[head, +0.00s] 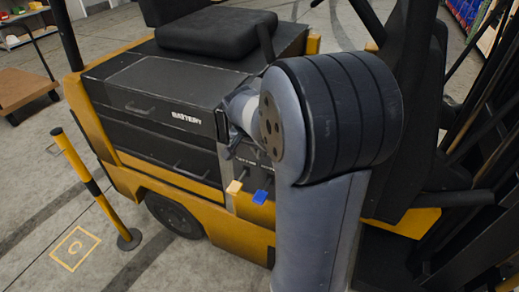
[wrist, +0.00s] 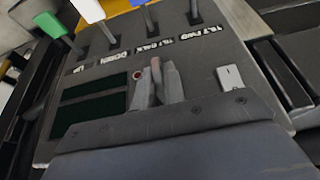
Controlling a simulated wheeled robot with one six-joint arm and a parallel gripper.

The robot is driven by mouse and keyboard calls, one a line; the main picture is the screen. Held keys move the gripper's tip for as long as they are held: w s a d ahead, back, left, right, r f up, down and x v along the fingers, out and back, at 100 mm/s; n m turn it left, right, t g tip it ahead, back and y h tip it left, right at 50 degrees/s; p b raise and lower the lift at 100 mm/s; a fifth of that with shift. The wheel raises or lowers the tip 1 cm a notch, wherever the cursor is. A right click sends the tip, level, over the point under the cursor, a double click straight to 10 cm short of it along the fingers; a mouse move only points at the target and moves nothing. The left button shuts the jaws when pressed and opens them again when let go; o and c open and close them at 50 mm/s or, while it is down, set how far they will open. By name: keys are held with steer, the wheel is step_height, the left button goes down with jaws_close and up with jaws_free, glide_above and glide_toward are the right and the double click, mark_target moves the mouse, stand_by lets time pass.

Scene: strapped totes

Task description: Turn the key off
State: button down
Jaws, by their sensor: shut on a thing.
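The key (wrist: 156,72) is a small brownish piece on the dark control panel (wrist: 200,45) in the wrist view. My gripper (wrist: 157,88) is shut on the key, with one grey finger on each side of it. The key slot and its marks are hidden by the fingers, so I cannot tell which position the key points to. In the head view my own arm covers the key and most of the panel.
Several levers stand at the panel's far edge, including one with a green knob (wrist: 48,24). A red button (wrist: 137,75) and a white switch (wrist: 230,77) flank the gripper. The yellow and black forklift (head: 150,170) has a seat (head: 217,30). A striped post (head: 90,180) stands left.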

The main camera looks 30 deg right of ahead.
steer(key=c, duration=1.6)
jaws_free()
steer(key=shift+o, duration=0.2)
steer(key=shift+r, duration=0.1)
steer(key=b+v, duration=0.1)
steer(key=v, duration=0.9)
steer(key=shift+r, duration=0.3)
steer(key=shift+f, duration=0.1)
steer(key=p+x, duration=0.1)
steer(key=x, duration=0.9)
steer(key=shift+f, duration=0.35)
steer(key=shift+s+t+y, duration=0.1)
steer(key=shift+t+y, duration=0.4)
steer(key=shift+y, duration=0.1)
